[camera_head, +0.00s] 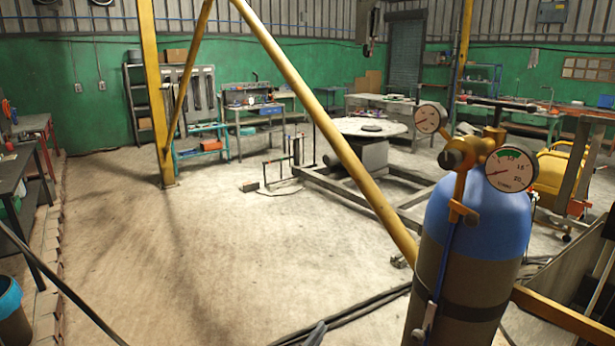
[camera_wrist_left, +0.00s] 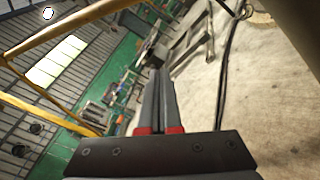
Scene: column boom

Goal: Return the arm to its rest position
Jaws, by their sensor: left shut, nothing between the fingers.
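My left gripper (camera_head: 317,330) shows only as a small grey tip at the bottom edge of the head view, left of the gas cylinder. In the left wrist view my left gripper (camera_wrist_left: 161,74) has its two dark fingers together, with red parts at their base. It is shut and empty, in free air, touching nothing that I can see. The rest of the left arm is hidden below the head view. My right gripper is in neither view.
A blue-topped gas cylinder (camera_head: 478,225) with two gauges stands close at right. A yellow slanting beam (camera_head: 325,125) crosses the middle. Black cables (camera_head: 345,318) lie on the floor near the cylinder. A dark table (camera_head: 14,172) stands at left. The floor at centre left is open.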

